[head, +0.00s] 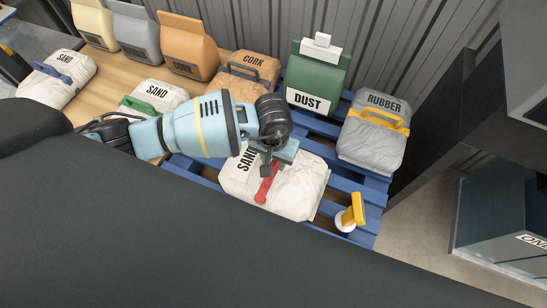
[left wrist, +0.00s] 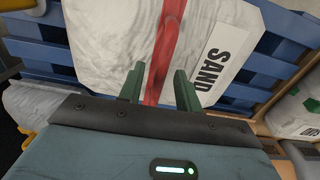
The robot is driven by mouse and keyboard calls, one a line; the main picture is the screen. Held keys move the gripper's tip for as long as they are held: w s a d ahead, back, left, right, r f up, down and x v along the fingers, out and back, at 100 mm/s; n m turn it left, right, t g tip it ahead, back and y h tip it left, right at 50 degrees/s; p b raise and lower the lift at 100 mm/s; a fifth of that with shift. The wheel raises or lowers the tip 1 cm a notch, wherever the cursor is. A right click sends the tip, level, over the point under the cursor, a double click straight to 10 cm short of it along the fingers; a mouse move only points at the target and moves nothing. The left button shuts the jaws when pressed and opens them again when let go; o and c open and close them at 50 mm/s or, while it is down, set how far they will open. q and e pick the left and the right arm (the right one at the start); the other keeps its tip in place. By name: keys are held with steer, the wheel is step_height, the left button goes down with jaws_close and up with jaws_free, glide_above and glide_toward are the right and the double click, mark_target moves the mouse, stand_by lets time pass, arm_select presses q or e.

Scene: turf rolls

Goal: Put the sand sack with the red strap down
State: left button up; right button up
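The white sand sack with the red strap (head: 291,190) lies on the blue pallet (head: 372,194), label on its left side. Its red strap (head: 263,190) shows below my left gripper (head: 268,160), which hides part of the sack's top. In the left wrist view, the sack (left wrist: 100,35) fills the upper middle, and the red strap (left wrist: 163,50) runs between the two green fingers of my left gripper (left wrist: 160,88). The fingers stand apart, with a gap visible beside the strap, so the gripper looks open. My right gripper is not in view.
On the pallet are a green dust container (head: 318,75), a grey rubber sack (head: 372,140) and a yellow-handled tool (head: 352,213). A cork sack (head: 245,75) and sand sacks (head: 58,80) (head: 155,98) stand left. A corrugated wall (head: 340,25) stands behind. Bare floor (head: 425,200) shows right.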

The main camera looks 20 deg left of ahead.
arm_select(q)
steer(key=shift+r, duration=0.25)
step_height(320, 180, up, 12)
steer(key=shift+f+p, duration=0.15)
steer(key=shift+p, duration=0.25)
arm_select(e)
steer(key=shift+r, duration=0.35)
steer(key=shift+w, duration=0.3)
